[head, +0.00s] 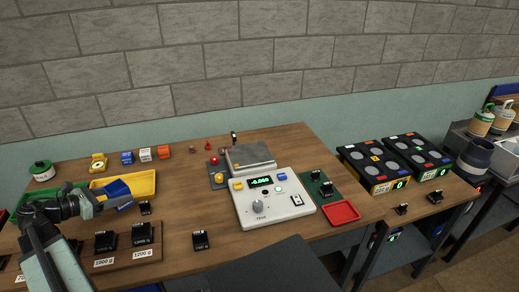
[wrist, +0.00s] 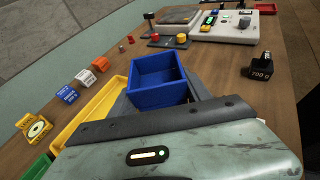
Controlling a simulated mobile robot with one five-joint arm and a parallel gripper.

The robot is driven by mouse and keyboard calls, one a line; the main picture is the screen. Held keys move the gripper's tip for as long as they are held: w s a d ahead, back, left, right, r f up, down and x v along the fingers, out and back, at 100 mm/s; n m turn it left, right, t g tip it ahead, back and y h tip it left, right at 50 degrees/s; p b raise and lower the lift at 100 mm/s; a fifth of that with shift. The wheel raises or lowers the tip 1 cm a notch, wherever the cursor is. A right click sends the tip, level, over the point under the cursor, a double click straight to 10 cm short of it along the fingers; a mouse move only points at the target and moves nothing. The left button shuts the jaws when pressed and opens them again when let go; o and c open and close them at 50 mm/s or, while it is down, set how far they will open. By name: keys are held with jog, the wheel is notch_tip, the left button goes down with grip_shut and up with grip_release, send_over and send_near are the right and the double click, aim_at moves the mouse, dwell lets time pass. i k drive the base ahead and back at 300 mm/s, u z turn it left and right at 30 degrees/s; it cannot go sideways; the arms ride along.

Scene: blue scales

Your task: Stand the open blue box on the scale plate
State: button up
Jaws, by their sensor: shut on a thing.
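The open blue box (head: 117,188) shows in the head view over the yellow tray, partly hidden by my gripper (head: 100,198). In the wrist view the blue box (wrist: 157,72) is upright and looks empty, with its opening up. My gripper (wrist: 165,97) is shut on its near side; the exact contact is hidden. I cannot tell how high the box is above the surface. The grey scale plate (head: 252,155) is bare, behind the white scale console (head: 285,210), right of the box. The plate also shows at the top of the wrist view (wrist: 178,17).
The yellow tray (head: 148,181) lies under and beside the box. Small coloured blocks (head: 145,155) line the back. A red button post (head: 215,172) stands left of the plate. Black weights (head: 143,233) stand in front. Bare wood (head: 185,190) lies between tray and scale.

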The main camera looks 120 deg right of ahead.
aim_at(251, 157)
jog(key=u, duration=0.05)
jog(key=k, duration=1.1)
jog(key=z, duration=0.55)
